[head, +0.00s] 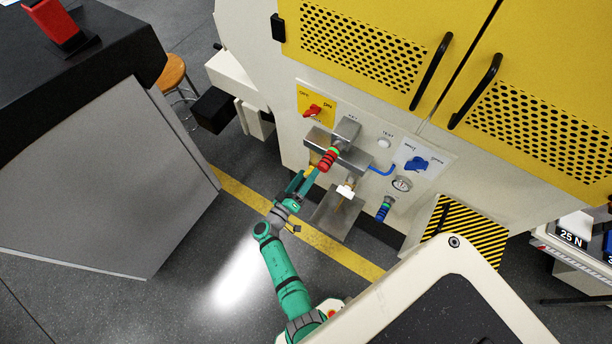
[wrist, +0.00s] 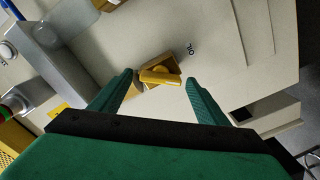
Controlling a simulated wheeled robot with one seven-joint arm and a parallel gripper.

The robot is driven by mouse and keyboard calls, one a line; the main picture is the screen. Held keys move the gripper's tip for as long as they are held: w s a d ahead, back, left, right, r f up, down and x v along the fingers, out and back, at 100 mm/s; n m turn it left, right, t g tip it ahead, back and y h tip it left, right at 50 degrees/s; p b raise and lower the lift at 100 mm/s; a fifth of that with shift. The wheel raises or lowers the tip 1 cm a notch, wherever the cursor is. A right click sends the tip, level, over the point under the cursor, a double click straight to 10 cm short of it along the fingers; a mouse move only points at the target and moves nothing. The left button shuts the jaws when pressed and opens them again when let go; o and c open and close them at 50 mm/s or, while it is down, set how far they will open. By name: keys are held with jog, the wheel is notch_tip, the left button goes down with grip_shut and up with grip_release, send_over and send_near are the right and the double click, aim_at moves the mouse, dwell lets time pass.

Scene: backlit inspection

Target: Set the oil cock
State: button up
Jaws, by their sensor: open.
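The oil cock (wrist: 160,77) is a brass-yellow lever on a small boxy yellow body on the pale machine panel, beside the label "OIL" (wrist: 190,48). In the wrist view the lever lies roughly crosswise, slightly tilted, between the fingertips of my gripper (wrist: 158,79). My gripper is open, one green finger on each side of the lever, and I see no clear contact. In the head view my gripper (head: 301,182) is low at the machine front, just left of a red-and-green handle (head: 327,160); the cock is mostly hidden there.
A red knob (head: 312,111) on a yellow plate, a blue switch (head: 418,162), a gauge (head: 402,184) and a blue-green handle (head: 384,209) are on the panel. A metal tray (head: 337,222) juts out below. A dark-topped counter (head: 110,45) stands left; the floor between is clear.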

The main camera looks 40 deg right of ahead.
jog(key=v, duration=1)
jog(key=shift+s+a, duration=0.15)
jog(key=shift+a, duration=0.05)
jog(key=c, duration=0.7)
jog(key=shift+n, duration=0.6)
jog(key=c, duration=0.4)
jog(key=shift+o, duration=0.2)
jog(key=w+d+n, duration=0.1)
jog(key=d+n, duration=0.2)
jog(key=n, duration=0.2)
jog(key=w+d+n, duration=0.1)
jog(key=d+n, duration=0.2)
jog(key=n, duration=0.3)
jog(key=w+d+n, duration=0.1)
jog(key=d+n, duration=0.2)
jog(key=n, duration=0.3)
jog(key=shift+w+d, duration=0.15)
jog(key=shift+d, duration=0.45)
